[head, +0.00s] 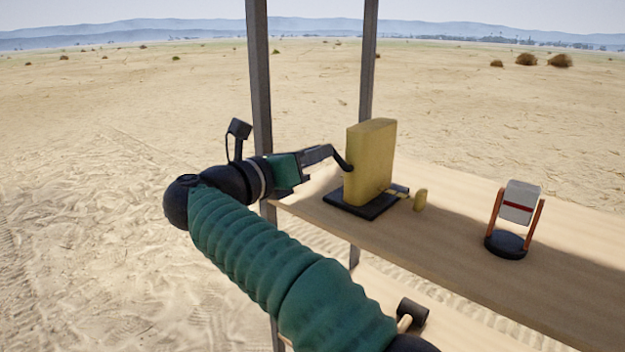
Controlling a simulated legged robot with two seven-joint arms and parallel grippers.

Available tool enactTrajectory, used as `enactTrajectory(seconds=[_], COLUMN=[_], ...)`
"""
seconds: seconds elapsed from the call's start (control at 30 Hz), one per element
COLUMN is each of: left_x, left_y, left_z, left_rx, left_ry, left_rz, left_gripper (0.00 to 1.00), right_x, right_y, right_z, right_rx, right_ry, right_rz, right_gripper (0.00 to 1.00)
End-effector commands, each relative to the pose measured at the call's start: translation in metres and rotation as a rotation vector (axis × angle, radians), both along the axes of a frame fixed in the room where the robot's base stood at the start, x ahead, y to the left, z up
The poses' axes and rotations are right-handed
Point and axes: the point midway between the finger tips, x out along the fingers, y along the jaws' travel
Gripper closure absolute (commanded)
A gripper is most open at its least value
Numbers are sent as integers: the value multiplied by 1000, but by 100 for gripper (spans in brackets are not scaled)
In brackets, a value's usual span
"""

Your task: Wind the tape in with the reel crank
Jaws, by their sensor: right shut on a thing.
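The tape reel is a tall yellow case (368,165) standing upright on a flat black base (352,211) on the wooden shelf. A dark bent crank (341,159) sticks out from its left side. My right gripper (332,152) reaches in from the left of the case and is shut on the crank's outer end. A short yellow strip of tape (398,195) shows at the base's right edge, close to a small yellow tab (420,200) on the shelf. The far side of the case is hidden. My left gripper is out of view.
A grey block with a red band (518,203) hangs in an orange-armed stand on a round black base (506,245), to the right. A dark post (259,80) rises close behind my right wrist. A hammer-like dark object (413,313) lies on a lower shelf. The shelf between reel and stand is mostly clear.

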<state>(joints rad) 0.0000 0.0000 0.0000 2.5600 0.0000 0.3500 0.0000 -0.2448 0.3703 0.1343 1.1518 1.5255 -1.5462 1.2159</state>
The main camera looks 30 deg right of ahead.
Motion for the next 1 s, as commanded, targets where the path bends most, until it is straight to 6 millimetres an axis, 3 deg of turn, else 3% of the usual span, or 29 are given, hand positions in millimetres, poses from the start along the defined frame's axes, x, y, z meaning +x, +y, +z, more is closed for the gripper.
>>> enactTrajectory(seconds=[0.03, 0.2, 1.0], left_x=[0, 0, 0], left_y=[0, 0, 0], left_z=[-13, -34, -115], left_rx=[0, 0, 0], left_ry=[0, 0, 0], left_rz=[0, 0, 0], left_gripper=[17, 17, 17], right_x=[-1, -7, -45], right_y=[-1, -3, -19], right_z=[-2, 5, 19], right_rx=[14, 73, 365], right_ry=[-46, -196, -898], right_rz=[4, 4, -1], right_gripper=[100, 100, 100])
